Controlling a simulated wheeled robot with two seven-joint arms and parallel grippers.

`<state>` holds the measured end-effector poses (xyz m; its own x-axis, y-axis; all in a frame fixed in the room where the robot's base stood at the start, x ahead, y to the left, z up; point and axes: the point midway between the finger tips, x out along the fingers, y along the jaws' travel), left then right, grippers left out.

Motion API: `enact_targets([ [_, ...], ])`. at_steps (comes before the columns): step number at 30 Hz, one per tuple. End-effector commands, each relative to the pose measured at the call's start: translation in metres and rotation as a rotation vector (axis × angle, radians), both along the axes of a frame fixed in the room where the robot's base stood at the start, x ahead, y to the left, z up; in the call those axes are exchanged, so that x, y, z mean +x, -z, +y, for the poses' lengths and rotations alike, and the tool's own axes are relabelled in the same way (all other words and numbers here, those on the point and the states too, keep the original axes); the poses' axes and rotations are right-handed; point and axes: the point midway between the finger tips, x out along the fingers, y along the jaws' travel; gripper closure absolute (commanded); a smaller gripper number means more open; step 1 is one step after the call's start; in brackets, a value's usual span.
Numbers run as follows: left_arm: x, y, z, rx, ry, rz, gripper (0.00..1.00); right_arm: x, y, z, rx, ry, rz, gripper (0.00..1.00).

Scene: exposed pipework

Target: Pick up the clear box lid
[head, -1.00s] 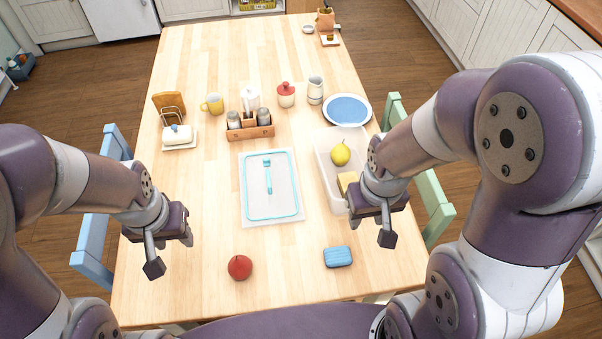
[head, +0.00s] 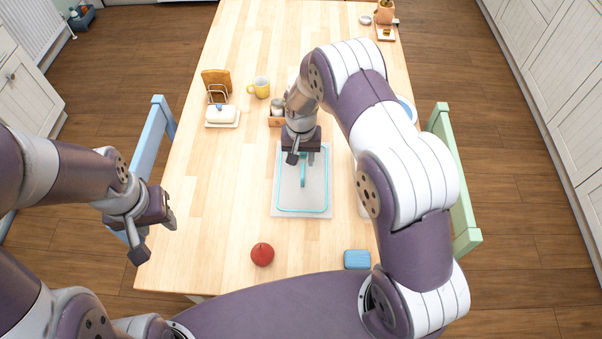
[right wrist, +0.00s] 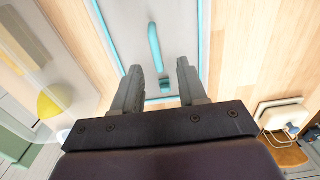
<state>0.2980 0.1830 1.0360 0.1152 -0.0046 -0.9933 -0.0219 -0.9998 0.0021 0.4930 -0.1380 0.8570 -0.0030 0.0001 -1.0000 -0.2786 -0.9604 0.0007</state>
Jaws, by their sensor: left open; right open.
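The clear box lid (head: 290,204), a flat pane with a light-blue rim and a light-blue bar handle (head: 303,174), lies flat on the table. My right gripper (head: 301,158) is open and empty above the lid's far part, near the handle; its arm hides no part of the handle's near end. In the right wrist view the lid (right wrist: 183,25) lies beyond the fingertips (right wrist: 159,68), and the handle (right wrist: 154,45) lines up with the gap between them. I cannot tell the height between them. My left gripper (head: 154,240) is open and empty near the table's left edge.
A red apple-like item (head: 262,254) and a blue block (head: 357,259) lie at the near edge. My right arm mostly hides the clear box; its side and a yellow fruit (right wrist: 50,104) show in the right wrist view. A butter dish (head: 222,115) and yellow mug (head: 260,87) stand farther back.

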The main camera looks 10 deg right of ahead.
Motion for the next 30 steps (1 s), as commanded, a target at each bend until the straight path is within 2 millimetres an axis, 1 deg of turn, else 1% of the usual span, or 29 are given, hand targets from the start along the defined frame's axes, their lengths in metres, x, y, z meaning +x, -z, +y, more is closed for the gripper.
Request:
enact_targets([
  [5, 0.0, -0.014, 0.0, 0.0, 0.0, 0.0, 0.55, -0.003, 0.029, -0.004, -0.001, 0.0, 0.005, 0.58],
  [6, 0.0, -0.014, 0.0, 0.0, 0.0, 0.0, 0.55, -0.002, 0.038, -0.004, 0.0, 0.0, 0.003, 0.58],
  [9, 0.0, -0.014, 0.0, 0.0, 0.0, 0.0, 0.55, -0.002, 0.049, -0.004, 0.0, -0.001, 0.001, 0.58],
  [11, 0.0, -0.014, 0.0, 0.0, 0.0, 0.0, 0.55, -0.002, 0.052, -0.004, 0.0, -0.001, 0.001, 0.58],
  [16, 0.0, -0.014, 0.0, 0.0, 0.0, 0.0, 0.55, -0.002, 0.052, -0.004, 0.0, -0.001, 0.0, 0.58],
  [17, 0.0, -0.014, 0.0, 0.0, 0.0, 0.0, 0.55, -0.002, 0.052, -0.004, 0.0, -0.001, 0.0, 0.68],
  [18, 0.0, -0.014, 0.0, 0.0, 0.0, 0.0, 0.55, -0.002, 0.052, -0.004, 0.0, -0.001, 0.0, 0.81],
  [20, 0.0, -0.014, 0.0, 0.0, 0.0, 0.0, 0.55, -0.002, 0.052, -0.004, 0.0, -0.001, 0.0, 1.0],
  [30, 0.0, -0.013, 0.0, 0.0, 0.0, 0.0, 0.55, -0.001, 0.049, -0.004, 0.0, -0.001, -0.002, 1.0],
])
